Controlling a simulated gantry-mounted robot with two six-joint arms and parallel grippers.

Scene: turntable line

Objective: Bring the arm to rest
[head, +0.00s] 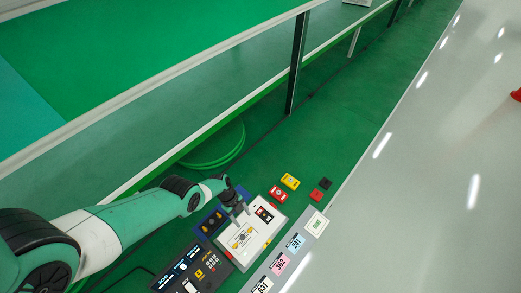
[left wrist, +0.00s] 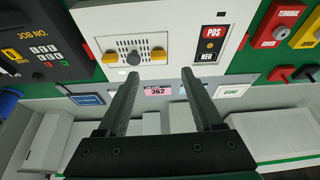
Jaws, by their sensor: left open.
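My left arm comes in from the left in the head view. Its gripper (head: 238,208) is over the white control panel (head: 247,240). In the left wrist view the gripper (left wrist: 159,78) shows two dark fingers spread apart with nothing between them. I cannot tell whether the fingers touch anything. My right gripper is not in view.
A dark keypad unit (head: 190,273) sits left of the panel. Red (head: 278,195) and yellow (head: 290,181) boxes and small switches (head: 317,196) are to its right. A pink 362 label (head: 280,263) is in front. A green round disc (head: 215,150) lies behind, below a rail.

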